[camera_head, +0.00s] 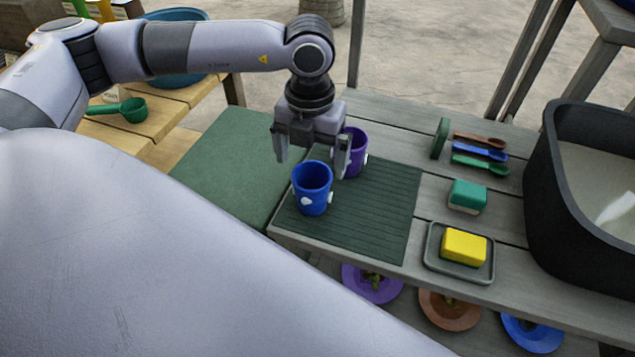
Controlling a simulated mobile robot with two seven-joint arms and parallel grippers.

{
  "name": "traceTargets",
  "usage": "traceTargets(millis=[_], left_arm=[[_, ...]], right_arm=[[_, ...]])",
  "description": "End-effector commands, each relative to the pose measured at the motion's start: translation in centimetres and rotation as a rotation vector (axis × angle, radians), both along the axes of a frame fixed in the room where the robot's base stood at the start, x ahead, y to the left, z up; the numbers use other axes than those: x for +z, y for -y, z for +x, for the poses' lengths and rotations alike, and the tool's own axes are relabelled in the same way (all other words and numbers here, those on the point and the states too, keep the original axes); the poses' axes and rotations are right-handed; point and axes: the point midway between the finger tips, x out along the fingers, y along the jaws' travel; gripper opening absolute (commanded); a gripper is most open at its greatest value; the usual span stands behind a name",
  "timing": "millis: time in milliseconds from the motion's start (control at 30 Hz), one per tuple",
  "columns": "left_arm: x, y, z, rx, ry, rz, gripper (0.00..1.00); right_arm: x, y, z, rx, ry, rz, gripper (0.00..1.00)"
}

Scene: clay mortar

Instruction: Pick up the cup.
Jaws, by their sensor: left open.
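A blue cup (312,196) stands upright on a dark green ribbed mat (385,215) on the grey slatted table. A purple cup (357,158) stands just behind and to the right of it, partly hidden by my gripper. My left gripper (312,165) points down with its fingers apart, open and empty. Its fingers are just behind and above the blue cup's rim, with the right finger in front of the purple cup. I cannot tell whether a finger touches either cup. My right gripper is not in view.
A yellow sponge (464,246) lies on a grey tray (430,262). A green and white sponge (467,195), several spoons (480,154) and a black basin (560,190) stand to the right. Plates (372,284) sit below the table. A green ladle (131,109) lies at left.

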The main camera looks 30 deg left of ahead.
Motion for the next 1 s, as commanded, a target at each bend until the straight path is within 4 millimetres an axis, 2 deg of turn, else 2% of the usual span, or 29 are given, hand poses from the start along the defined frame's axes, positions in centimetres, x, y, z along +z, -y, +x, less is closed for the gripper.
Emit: traceTargets(millis=[433, 733, 767, 900, 933, 1000], left_arm=[[-5.9, -0.2, 0.4, -0.002, -0.003, -0.001, 1.0], [-6.5, -0.2, 0.4, -0.001, -0.001, -0.002, 1.0], [-6.5, -0.2, 0.4, -0.001, -0.001, -0.002, 0.97], [-6.5, -0.2, 0.4, -0.001, -0.001, -0.002, 0.51], [-6.5, -0.2, 0.4, -0.001, -0.001, -0.002, 0.47], [-6.4, -0.2, 0.4, -0.001, 0.0, -0.003, 0.47]], right_arm=[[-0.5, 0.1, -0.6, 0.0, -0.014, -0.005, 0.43], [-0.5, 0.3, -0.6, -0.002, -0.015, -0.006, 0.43], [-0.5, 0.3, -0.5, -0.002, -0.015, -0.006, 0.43], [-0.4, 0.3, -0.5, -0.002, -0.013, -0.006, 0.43], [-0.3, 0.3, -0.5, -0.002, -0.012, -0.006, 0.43], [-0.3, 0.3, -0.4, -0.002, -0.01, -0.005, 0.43]])
